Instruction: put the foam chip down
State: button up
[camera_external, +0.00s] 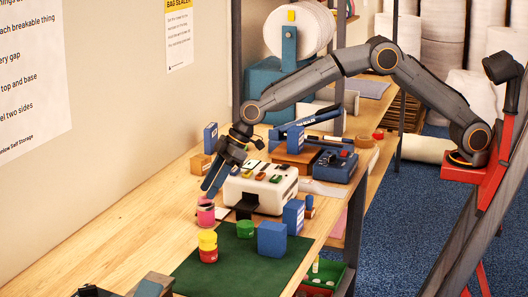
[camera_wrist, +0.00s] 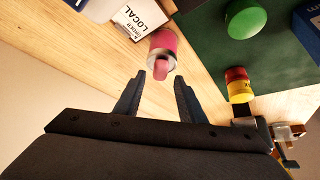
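A pink can-like thing (camera_external: 206,216) stands on the wooden bench just below my gripper (camera_external: 212,184). In the wrist view the pink can (camera_wrist: 164,40) has a grey rim, and a small rounded pink piece (camera_wrist: 161,70) shows at that rim. I cannot tell for sure whether this piece is the foam chip. In the wrist view my gripper's two dark fingers (camera_wrist: 160,80) are apart, with a gap on each side of the pink piece. They point down at the can and hold nothing that I can see.
A green mat (camera_external: 235,268) carries a yellow-and-red pot (camera_external: 208,246), a green round tub (camera_external: 245,229) and blue boxes (camera_external: 272,239). A white machine (camera_external: 262,188) stands right of my gripper. A white "LOCAL" card (camera_wrist: 141,20) lies near the can.

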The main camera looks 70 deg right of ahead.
jog(key=b+v, duration=0.2)
jog(key=v, duration=0.8)
jog(key=shift+s, duration=0.1)
